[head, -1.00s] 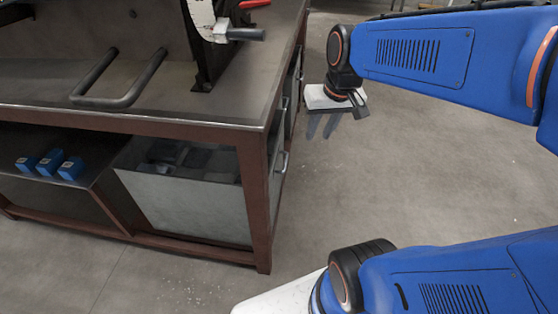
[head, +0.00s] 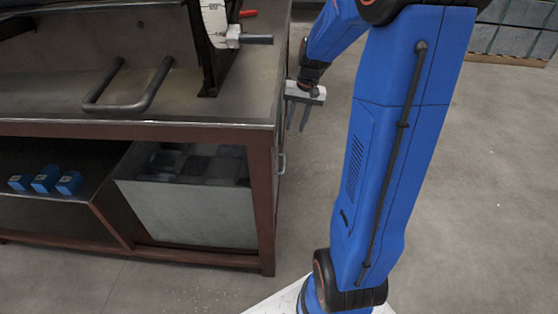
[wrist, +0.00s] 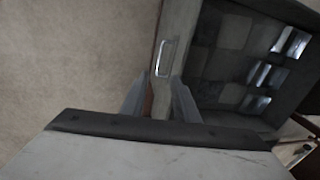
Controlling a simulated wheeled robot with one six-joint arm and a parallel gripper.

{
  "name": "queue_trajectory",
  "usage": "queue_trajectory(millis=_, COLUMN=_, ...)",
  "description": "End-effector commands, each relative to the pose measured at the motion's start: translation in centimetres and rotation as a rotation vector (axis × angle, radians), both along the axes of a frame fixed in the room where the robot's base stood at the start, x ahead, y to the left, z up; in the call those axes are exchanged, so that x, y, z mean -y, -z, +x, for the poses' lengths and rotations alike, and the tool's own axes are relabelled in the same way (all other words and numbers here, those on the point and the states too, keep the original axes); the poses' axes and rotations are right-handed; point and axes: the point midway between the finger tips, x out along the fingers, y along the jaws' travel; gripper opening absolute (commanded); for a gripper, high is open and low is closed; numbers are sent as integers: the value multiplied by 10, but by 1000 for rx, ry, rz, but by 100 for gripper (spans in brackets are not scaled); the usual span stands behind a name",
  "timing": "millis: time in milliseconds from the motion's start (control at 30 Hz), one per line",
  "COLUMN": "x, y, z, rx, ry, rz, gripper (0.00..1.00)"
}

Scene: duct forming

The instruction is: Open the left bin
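The grey metal bin (head: 190,212) sits under the near right part of the workbench, with dark and lighter squares inside. It appears pushed in, its front about flush with the bench's right side. Its handle (head: 281,163) shows on that side, and the wrist view shows a metal handle (wrist: 166,58) on the front of the bin (wrist: 222,62). My gripper (head: 297,121) is beside the bench's right side, fingers pointing down, above handle height. In the wrist view my gripper (wrist: 158,88) has its fingers apart with nothing between them, short of the handle.
The workbench top (head: 60,85) carries a U-shaped bar (head: 130,92) and an upright tool with a scale (head: 215,35). Several blue blocks (head: 45,179) stand on the lower shelf. The floor right of the bench is clear; grey crates (head: 515,40) stand far right.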

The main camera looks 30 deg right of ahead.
Motion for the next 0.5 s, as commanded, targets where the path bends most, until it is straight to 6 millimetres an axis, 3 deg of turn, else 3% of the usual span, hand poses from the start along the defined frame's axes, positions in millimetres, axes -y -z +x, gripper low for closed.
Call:
queue_trajectory(millis=200, x=18, y=16, z=12, rx=-16, ry=35, rz=19, gripper=28)
queue_trajectory(millis=500, x=16, y=38, z=15, rx=-20, ry=39, rz=23, gripper=28)
